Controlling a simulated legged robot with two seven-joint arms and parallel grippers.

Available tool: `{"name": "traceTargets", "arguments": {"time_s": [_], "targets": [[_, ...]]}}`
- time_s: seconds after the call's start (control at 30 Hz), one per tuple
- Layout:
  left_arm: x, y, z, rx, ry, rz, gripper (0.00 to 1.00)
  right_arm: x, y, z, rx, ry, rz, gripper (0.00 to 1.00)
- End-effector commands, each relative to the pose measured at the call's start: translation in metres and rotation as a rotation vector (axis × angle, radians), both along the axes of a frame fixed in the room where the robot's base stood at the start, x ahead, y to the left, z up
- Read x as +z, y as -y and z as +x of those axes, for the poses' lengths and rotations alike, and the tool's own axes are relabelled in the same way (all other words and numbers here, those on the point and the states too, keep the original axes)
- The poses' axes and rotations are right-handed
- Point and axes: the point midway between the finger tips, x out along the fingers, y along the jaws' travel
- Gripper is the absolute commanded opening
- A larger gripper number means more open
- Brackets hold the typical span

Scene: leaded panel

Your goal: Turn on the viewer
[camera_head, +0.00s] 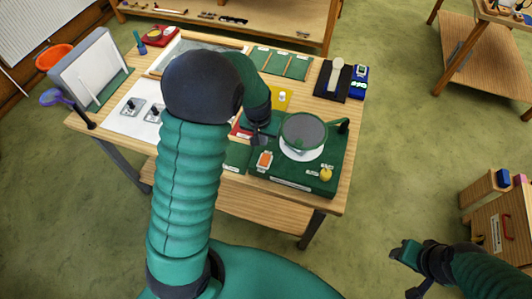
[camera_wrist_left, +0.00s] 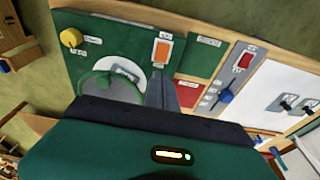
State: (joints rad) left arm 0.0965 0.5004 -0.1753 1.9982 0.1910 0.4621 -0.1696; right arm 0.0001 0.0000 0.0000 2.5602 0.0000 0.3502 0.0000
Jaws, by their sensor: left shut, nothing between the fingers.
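The viewer is a green unit (camera_head: 297,183) at the table's front right, with a round dark disc (camera_head: 304,131) over a white round plate (camera_head: 301,152). An orange switch (camera_head: 265,160) sits at its left and a yellow knob (camera_head: 326,174) at its right. In the left wrist view the orange switch (camera_wrist_left: 161,50) lies just beyond my fingertips, with the yellow knob (camera_wrist_left: 71,38) to the left. My left gripper (camera_head: 259,139) is shut and empty, above the table, close to the switch. Contact cannot be told. My right gripper (camera_head: 408,270) is off the table at lower right; its jaws are unclear.
A grey panel with a red switch (camera_wrist_left: 245,60) and blue lever (camera_wrist_left: 226,96) is beside the viewer. A black stand (camera_head: 333,80) and blue device (camera_head: 359,82) are behind it. A white board (camera_head: 88,72) stands at left. Open floor (camera_head: 400,150) lies right.

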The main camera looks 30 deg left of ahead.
Motion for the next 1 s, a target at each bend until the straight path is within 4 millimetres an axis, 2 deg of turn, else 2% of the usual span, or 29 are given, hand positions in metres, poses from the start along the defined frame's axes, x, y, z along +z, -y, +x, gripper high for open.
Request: {"name": "traceTargets", "arguments": {"time_s": [0.17, 0.5, 0.6, 0.8, 1.0], "targets": [[-0.026, -0.001, 0.005, 0.000, -0.007, -0.002, 0.00, 0.010, 0.000, 0.000, 0.000, 0.000, 0.000, 0.49], [-0.097, -0.004, 0.017, 0.001, -0.006, -0.002, 0.00, 0.033, 0.000, 0.000, 0.000, 0.000, 0.000, 0.49], [-0.113, -0.005, 0.020, 0.000, -0.004, -0.002, 0.00, 0.041, 0.000, 0.000, 0.000, 0.001, 0.000, 0.49], [-0.132, -0.006, 0.025, 0.001, -0.001, 0.000, 0.00, 0.046, 0.000, 0.000, 0.000, 0.000, 0.000, 0.49], [-0.134, -0.006, 0.025, 0.000, 0.000, 0.000, 0.00, 0.045, 0.000, 0.000, 0.000, 0.000, 0.000, 0.49]]}}
